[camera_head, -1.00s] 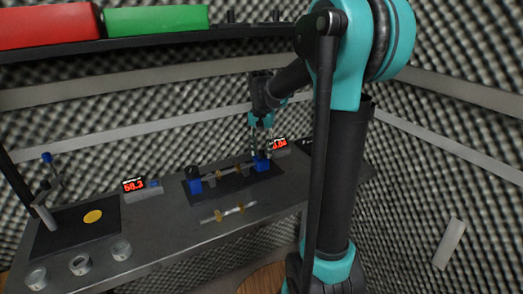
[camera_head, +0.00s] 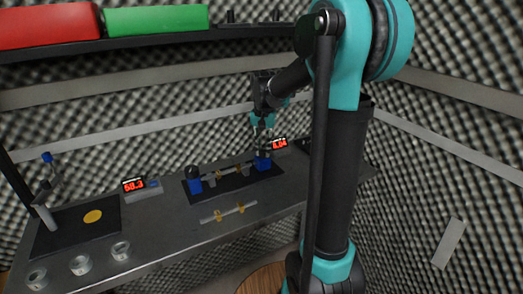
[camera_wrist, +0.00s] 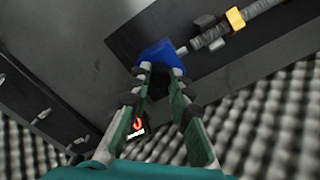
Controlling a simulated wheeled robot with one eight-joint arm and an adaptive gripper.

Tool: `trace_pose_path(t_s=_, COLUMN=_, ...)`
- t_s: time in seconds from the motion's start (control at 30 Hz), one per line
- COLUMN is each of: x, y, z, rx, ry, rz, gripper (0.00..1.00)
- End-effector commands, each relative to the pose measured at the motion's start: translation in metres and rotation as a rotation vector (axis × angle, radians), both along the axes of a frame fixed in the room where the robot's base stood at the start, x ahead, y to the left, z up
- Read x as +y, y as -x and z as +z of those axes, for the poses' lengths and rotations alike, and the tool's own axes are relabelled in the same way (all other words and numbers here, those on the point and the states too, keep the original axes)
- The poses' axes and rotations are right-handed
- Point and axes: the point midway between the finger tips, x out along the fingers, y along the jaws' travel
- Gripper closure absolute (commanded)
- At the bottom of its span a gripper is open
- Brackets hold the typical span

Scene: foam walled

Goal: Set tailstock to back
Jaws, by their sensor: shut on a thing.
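The tailstock, a blue block (camera_head: 263,163), stands at the right end of a dark bed plate (camera_head: 233,186) on the bench. A rod with yellow parts (camera_head: 222,173) runs left from it to another blue block (camera_head: 194,186). In the wrist view the tailstock (camera_wrist: 158,54) lies at the fingertips, with the rod's end (camera_wrist: 182,50) close beside it. My gripper (camera_head: 265,152) is at the tailstock from above. In the wrist view my gripper (camera_wrist: 160,72) is shut on a dark part at the tailstock. The fingers hide part of the contact.
A loose rod with yellow rings (camera_head: 229,213) lies in front of the bed plate. Red displays stand behind (camera_head: 279,144) and left (camera_head: 134,184). Several metal rings (camera_head: 80,265) lie at the front left. A shelf (camera_head: 160,45) hangs above.

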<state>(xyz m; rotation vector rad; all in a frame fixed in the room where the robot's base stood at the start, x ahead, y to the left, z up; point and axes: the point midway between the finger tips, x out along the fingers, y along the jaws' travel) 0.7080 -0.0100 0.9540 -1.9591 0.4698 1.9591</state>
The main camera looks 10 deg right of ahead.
Motion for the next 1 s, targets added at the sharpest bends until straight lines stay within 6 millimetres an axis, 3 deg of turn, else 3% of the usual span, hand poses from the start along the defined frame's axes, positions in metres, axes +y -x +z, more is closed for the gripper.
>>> trace_pose_path(t_s=0.17, x=-0.022, y=-0.007, z=0.0, rx=0.0, ry=0.001, rz=-0.003, gripper=1.0)
trace_pose_path(t_s=0.43, x=-0.025, y=-0.008, z=0.0, rx=-0.001, ry=0.004, rz=-0.002, gripper=1.0)
trace_pose_path(t_s=0.47, x=-0.025, y=-0.009, z=0.0, rx=-0.002, ry=0.004, rz=-0.002, gripper=0.78)
trace_pose_path(t_s=0.6, x=-0.025, y=-0.008, z=0.0, rx=-0.002, ry=0.003, rz=-0.002, gripper=0.61)
trace_pose_path(t_s=1.0, x=-0.024, y=-0.008, z=0.007, rx=0.0, ry=0.001, rz=-0.001, gripper=0.59)
